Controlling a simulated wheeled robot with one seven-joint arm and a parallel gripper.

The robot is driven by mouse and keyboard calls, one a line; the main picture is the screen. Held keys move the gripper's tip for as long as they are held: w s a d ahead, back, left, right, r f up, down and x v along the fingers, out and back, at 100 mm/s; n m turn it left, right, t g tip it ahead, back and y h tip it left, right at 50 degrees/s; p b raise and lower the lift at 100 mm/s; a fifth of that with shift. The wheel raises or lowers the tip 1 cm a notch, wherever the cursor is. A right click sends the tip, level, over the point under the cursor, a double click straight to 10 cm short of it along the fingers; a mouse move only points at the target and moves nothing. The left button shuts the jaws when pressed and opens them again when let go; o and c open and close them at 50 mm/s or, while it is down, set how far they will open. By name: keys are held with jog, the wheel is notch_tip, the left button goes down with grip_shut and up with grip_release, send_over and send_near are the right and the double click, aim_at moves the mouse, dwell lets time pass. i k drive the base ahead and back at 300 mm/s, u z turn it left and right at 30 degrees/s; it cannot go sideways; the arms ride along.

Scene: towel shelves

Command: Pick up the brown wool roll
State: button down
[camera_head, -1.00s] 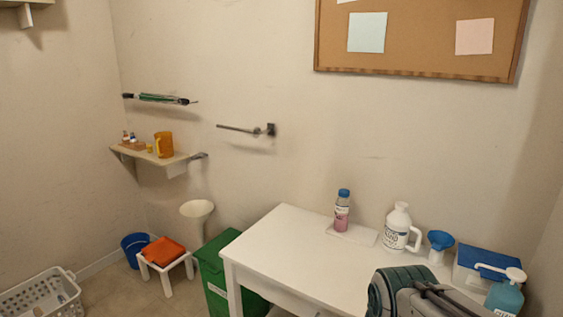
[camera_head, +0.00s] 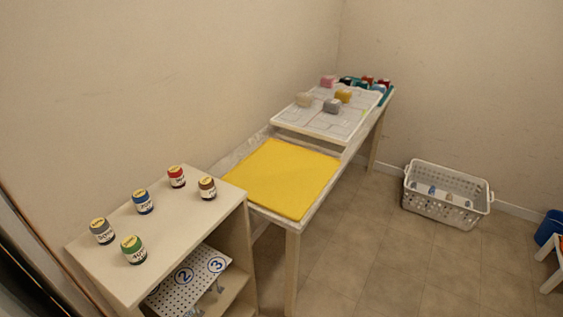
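A small cylinder with a brown top and a white label, which looks like the brown wool roll (camera_head: 207,188), stands upright on the pale cabinet top (camera_head: 190,232), near its right edge. Similar cylinders stand around it: a red one (camera_head: 176,177) and a blue one (camera_head: 143,202) to its left, and a grey one (camera_head: 102,231) and a green one (camera_head: 133,250) further left and nearer. The label text is too small to read surely. My gripper is not in view.
A yellow mat (camera_head: 282,177) lies on the long table behind the cabinet. A raised white board (camera_head: 330,115) beyond it holds several coloured blocks. A white basket (camera_head: 445,190) stands on the floor at the right. Tiled floor (camera_head: 390,260) right of the table is clear.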

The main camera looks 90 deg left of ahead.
aim_at(206, 185)
jog(key=u, duration=2.1)
jog(key=i, duration=0.6)
jog(key=u, duration=1.45)
jog(key=i, duration=1.2)
jog(key=u, duration=0.6)
